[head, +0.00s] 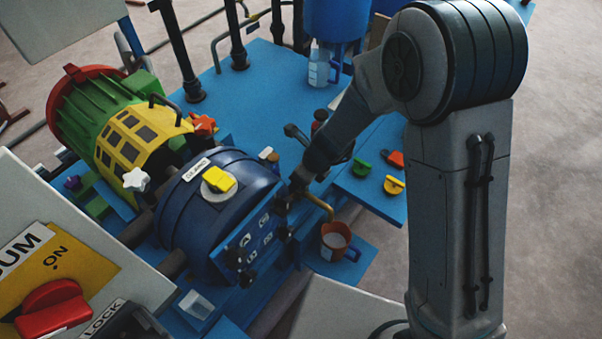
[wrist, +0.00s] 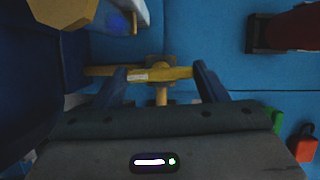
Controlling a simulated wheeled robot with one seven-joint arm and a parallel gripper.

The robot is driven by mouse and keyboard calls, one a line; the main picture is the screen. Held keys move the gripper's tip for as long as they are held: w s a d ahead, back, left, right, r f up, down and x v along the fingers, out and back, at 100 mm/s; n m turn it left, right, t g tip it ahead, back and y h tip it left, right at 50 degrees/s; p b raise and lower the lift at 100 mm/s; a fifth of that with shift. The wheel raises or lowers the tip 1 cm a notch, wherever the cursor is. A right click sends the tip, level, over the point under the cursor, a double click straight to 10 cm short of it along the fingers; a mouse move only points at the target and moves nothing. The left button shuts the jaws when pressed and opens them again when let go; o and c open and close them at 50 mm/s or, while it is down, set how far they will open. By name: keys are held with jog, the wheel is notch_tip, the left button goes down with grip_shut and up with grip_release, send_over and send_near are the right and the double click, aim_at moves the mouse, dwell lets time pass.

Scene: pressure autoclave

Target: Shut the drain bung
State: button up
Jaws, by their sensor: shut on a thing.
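A yellow T-shaped handle (wrist: 178,73), which looks like the drain bung, lies crosswise in the wrist view, with a short stem (wrist: 161,95) at its middle. My gripper (wrist: 162,76) has one finger on each side of the stem and is shut on this handle. The bar's left end reaches past the left finger. In the head view my gripper (head: 299,182) is at the right end of the dark blue vessel (head: 200,208). There the handle is hidden by my gripper, and I cannot tell how far the bung is seated.
A brass pipe (head: 321,205) runs down above an orange-brown cup (head: 335,237) on a low blue shelf. Green (head: 361,168), yellow (head: 393,186) and red (head: 396,158) pieces lie on the blue deck to the right. A clear jug (head: 320,70) stands farther back.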

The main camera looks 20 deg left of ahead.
jog(key=shift+m, duration=0.5)
jog(key=o, duration=1)
jog(key=shift+s+p+v, duration=0.2)
jog(key=shift+p+v, duration=2.95)
jog(key=shift+v, duration=3.8)
jog(key=shift+r, duration=0.1)
